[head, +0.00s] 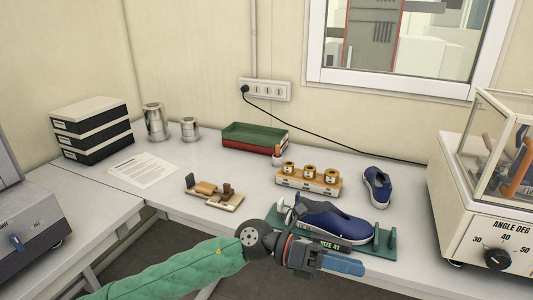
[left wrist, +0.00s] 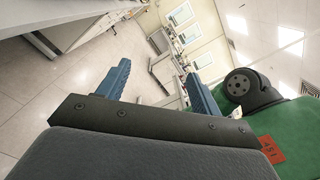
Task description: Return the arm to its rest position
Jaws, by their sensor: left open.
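My left arm, in a green sleeve, comes in from the lower left in the head view. My left gripper (head: 340,263) is in front of the bench edge, near the green shoe holder marked size 41 (head: 384,241). A blue shoe (head: 335,222) lies on that holder, partly hidden behind the gripper. In the left wrist view, the blue fingers of the left gripper (left wrist: 158,90) are apart with nothing between them, and the room and floor show beyond. My right gripper is in neither view.
A second blue shoe (head: 377,187) stands behind. A wooden rack with small jars (head: 308,180), a wooden block set (head: 213,194), stacked green and red trays (head: 254,137) and a paper sheet (head: 143,171) are on the bench. A machine with a dial (head: 490,235) stands at right.

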